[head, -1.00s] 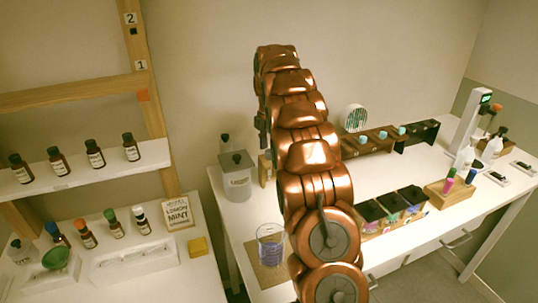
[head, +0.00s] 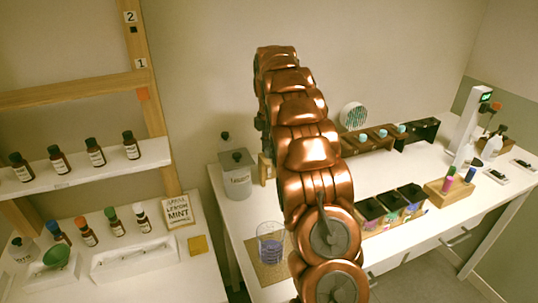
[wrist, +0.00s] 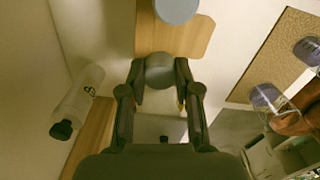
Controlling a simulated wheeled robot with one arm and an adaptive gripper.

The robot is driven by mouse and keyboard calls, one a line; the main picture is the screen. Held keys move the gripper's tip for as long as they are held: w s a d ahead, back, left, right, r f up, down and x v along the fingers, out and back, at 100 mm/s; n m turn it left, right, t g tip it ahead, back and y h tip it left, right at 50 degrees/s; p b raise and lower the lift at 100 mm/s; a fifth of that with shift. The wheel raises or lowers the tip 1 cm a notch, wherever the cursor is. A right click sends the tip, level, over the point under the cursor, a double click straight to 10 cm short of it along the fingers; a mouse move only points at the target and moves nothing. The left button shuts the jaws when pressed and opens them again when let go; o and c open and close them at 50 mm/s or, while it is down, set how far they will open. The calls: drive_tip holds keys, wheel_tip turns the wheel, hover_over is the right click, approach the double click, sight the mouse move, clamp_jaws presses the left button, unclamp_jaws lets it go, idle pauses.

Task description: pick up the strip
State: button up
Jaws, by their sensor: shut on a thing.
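My gripper (wrist: 160,72) shows in the wrist view, with its two dark fingers closed on a round grey-blue thing (wrist: 160,71). This thing sits between the fingertips, over a wooden board (wrist: 200,38). I cannot make out a strip as such in either view. In the head view my copper arm hides the gripper and whatever it holds.
A similar round grey-blue top (wrist: 177,9) is just beyond the fingertips. A glass beaker (head: 270,243) stands on a brown mat (head: 268,277). Dark open boxes (head: 390,207) are right of the arm.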

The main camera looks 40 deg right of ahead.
drive_tip(key=shift+s+r+b, duration=0.15)
drive_tip(key=shift+b, duration=0.3)
drive_tip(key=shift+r, duration=0.35)
drive_tip(key=shift+r+b, duration=0.7)
drive_tip(key=shift+r, duration=1.15)
drive_tip(key=shift+r+p, duration=0.5)
drive_tip(key=shift+r, duration=0.7)
drive_tip(key=s+a+b, duration=0.1)
drive_tip(key=s+b, duration=0.1)
drive_tip(key=s, duration=0.4)
drive_tip(key=s+a+b, duration=0.2)
drive_tip(key=s, duration=0.4)
drive_tip(key=s+a+b, duration=0.2)
drive_tip(key=s, duration=0.5)
